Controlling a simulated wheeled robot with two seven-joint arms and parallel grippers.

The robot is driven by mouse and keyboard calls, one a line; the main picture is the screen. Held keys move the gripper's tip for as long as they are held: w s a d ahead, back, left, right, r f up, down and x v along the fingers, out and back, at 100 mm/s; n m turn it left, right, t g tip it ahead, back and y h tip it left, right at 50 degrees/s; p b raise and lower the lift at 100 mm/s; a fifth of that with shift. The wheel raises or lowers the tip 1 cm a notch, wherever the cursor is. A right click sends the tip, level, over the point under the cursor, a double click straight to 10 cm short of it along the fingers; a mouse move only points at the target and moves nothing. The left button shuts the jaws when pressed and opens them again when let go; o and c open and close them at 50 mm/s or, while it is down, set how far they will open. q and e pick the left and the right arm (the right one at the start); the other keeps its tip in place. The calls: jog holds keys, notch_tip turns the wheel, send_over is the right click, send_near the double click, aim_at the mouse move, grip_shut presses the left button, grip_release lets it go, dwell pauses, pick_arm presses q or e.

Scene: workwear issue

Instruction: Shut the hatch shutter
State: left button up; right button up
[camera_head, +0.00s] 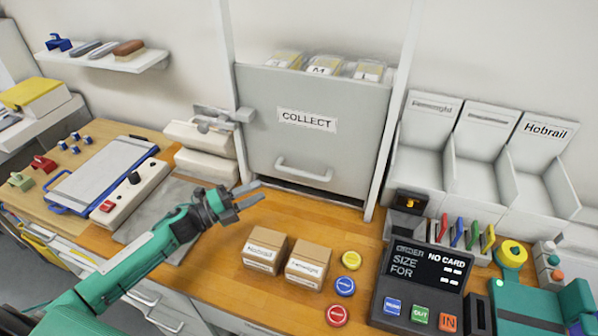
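The hatch shutter (312,152) is a light grey panel marked COLLECT, set between two white upright rails. It stands low in its frame, with a thin dark gap below its bottom edge at the counter. Its pale bar handle (303,170) is near the bottom. Clear packs show above the top edge. My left gripper (250,195) is in front of the shutter's lower left corner, left of the handle and apart from it. Its two fingers are spread with nothing between them.
Two cardboard boxes (265,251) (308,266) stand on the wooden counter before the shutter. Yellow, blue and red discs (345,286) lie beside them. A dark size terminal (425,285) is to the right. A grey latch-like bracket (222,118) juts out at the shutter's left.

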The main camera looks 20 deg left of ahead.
aim_at(296, 174)
pick_arm(q)
jog(key=shift+m, duration=0.4)
jog(key=p+x, duration=0.5)
jog(key=x, duration=0.6)
jog(key=shift+w+d+r, duration=0.15)
jog(key=shift+d+r, duration=0.05)
jog(key=shift+d, duration=0.2)
jog(key=shift+p+x, duration=0.35)
jog(key=shift+x, duration=0.45)
jog(key=shift+f, duration=0.2)
grip_shut()
